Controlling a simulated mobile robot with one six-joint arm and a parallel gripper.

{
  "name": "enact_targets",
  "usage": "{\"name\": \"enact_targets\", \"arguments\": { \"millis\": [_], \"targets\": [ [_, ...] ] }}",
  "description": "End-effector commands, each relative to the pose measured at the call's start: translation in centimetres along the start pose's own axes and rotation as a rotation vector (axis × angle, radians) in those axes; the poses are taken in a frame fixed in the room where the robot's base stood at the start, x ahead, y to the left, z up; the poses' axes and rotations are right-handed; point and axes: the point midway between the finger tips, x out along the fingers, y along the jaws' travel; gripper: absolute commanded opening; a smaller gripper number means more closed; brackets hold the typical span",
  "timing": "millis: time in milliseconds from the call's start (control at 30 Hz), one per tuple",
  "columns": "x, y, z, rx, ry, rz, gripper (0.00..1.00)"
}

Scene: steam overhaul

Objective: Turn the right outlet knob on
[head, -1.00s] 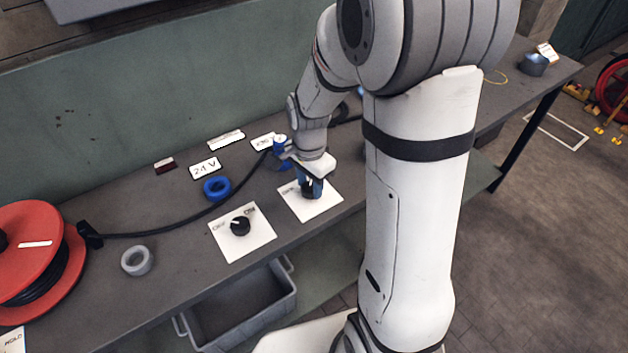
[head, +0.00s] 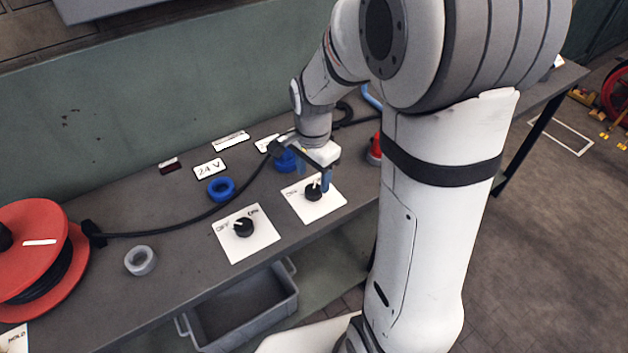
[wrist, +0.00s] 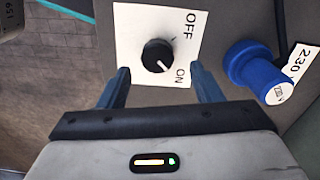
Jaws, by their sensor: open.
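The right outlet knob (head: 313,191) is a round black knob on a white plate marked OFF and ON. In the wrist view the knob (wrist: 158,55) has its white pointer mark turned toward the ON label. My gripper (head: 312,177) is just above the knob, with its blue fingers apart and nothing between them. In the wrist view my gripper (wrist: 160,86) has one finger at each side, clear of the knob. A finger partly covers the right plate (head: 322,208) in the head view.
A second black knob (head: 243,228) sits on the left plate, its pointer toward OFF. A blue socket (wrist: 256,70) stands beside the right plate. A blue ring (head: 220,189), grey ring (head: 140,261) and red cable reel (head: 28,225) lie left. A grey bin (head: 240,310) is below.

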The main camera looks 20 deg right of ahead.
Motion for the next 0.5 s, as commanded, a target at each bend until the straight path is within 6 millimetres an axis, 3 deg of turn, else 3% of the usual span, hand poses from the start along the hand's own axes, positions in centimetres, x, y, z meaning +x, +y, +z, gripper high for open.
{"name": "enact_targets", "arguments": {
  "millis": [200,500],
  "targets": [
    [-3.3,-0.2,-0.1,0.000,0.002,-0.004,0.59],
    [-4.2,-0.2,-0.1,0.000,0.000,-0.001,0.59]
  ]
}}
